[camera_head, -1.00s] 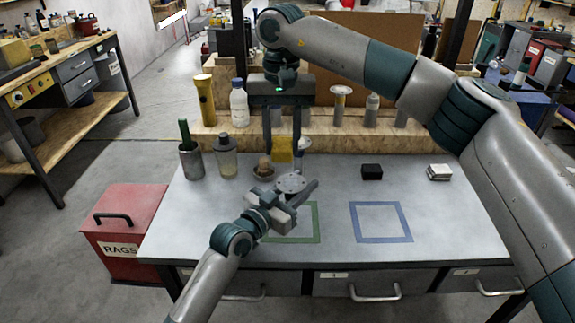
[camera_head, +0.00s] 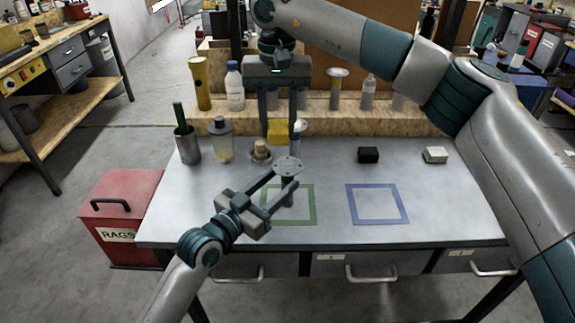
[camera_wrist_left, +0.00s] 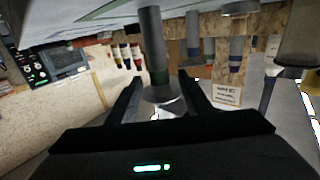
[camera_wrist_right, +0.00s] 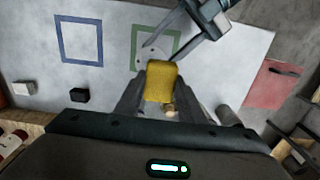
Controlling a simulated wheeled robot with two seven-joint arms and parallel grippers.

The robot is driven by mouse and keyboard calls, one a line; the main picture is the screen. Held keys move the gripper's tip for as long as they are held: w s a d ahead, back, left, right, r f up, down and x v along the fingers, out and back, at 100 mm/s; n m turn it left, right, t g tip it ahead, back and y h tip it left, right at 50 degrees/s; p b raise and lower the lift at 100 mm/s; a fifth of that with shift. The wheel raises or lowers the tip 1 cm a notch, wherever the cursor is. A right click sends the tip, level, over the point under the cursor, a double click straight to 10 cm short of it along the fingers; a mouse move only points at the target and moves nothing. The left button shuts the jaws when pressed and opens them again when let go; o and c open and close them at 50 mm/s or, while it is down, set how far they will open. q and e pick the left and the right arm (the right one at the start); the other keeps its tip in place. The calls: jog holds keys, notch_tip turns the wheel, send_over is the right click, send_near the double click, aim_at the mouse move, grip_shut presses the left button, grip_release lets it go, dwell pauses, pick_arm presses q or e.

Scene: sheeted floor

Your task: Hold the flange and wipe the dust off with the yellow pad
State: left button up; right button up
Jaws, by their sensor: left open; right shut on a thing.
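The grey flange (camera_head: 288,163) stands upright in the green square, its round holed disc above a dark stem. The disc and stem show upside down in the left wrist view (camera_wrist_left: 160,93). My left gripper (camera_head: 285,179) is open, with its fingertips around the stem just under the disc; contact is not visible. My right gripper (camera_head: 279,134) points down, shut on the yellow pad (camera_head: 278,127), behind and above the flange. The pad (camera_wrist_right: 161,82) also shows in the right wrist view, apart from the disc (camera_wrist_right: 150,58). I cannot make out dust on the disc.
A blue square outline (camera_head: 378,204) lies on bare table to the right. A black block (camera_head: 368,155) and a pale block (camera_head: 435,155) lie behind it.

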pick_arm(q)
jog(key=shift+v, duration=2.1)
